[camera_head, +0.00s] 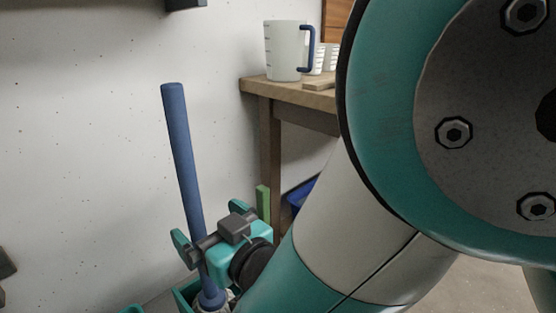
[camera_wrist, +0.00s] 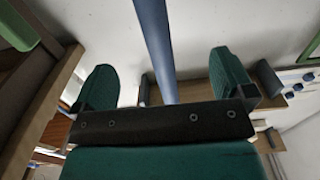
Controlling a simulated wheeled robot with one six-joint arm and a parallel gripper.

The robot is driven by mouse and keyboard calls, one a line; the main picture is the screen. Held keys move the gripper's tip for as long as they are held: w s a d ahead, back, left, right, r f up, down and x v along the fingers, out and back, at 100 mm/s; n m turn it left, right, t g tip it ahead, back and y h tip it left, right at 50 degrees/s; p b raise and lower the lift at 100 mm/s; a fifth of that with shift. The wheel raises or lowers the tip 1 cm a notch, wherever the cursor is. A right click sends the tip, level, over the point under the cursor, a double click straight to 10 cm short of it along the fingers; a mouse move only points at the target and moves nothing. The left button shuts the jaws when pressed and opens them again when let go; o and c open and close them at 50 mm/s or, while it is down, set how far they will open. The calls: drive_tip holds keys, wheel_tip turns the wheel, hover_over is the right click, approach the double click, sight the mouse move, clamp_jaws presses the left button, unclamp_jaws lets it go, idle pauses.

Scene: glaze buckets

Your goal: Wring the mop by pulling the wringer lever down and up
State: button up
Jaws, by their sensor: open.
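A long blue pole, apparently the mop handle (camera_head: 180,150), stands nearly upright, leaning slightly, in the head view. Its lower end has a blue collar above a whitish part, perhaps the mop head. A teal container edge (camera_head: 184,293), likely the bucket or wringer, shows at the bottom of the picture. My gripper (camera_head: 208,227) is open at the lower part of the pole. In the wrist view the pole (camera_wrist: 156,45) appears between the two green fingers of my gripper (camera_wrist: 163,72); contact cannot be told. I cannot clearly make out the wringer lever.
A wooden table (camera_head: 262,88) with a white jug (camera_head: 284,52) stands at the back, with a blue bin (camera_head: 298,195) under it. A light green upright piece (camera_head: 263,204) shows by its leg. The pale wall (camera_head: 90,130) is close behind the pole. My arm covers the right side.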

sight(196, 208)
drive_tip(key=p+x, duration=0.1)
drive_tip(key=p, duration=0.1)
drive_tip(key=p+x, duration=0.3)
drive_tip(key=x, duration=0.1)
drive_tip(key=shift+r+p, duration=0.4)
drive_tip(key=shift+w+a+f+p, duration=0.45)
drive_tip(key=shift+p, duration=0.25)
drive_tip(key=c, duration=1.6)
drive_tip(key=shift+c, duration=0.2)
drive_tip(key=shift+r, duration=0.3)
drive_tip(key=shift+w+d+p, duration=0.55)
drive_tip(key=shift+d, duration=0.05)
drive_tip(key=shift+f+b, duration=0.2)
drive_tip(key=shift+b, duration=0.2)
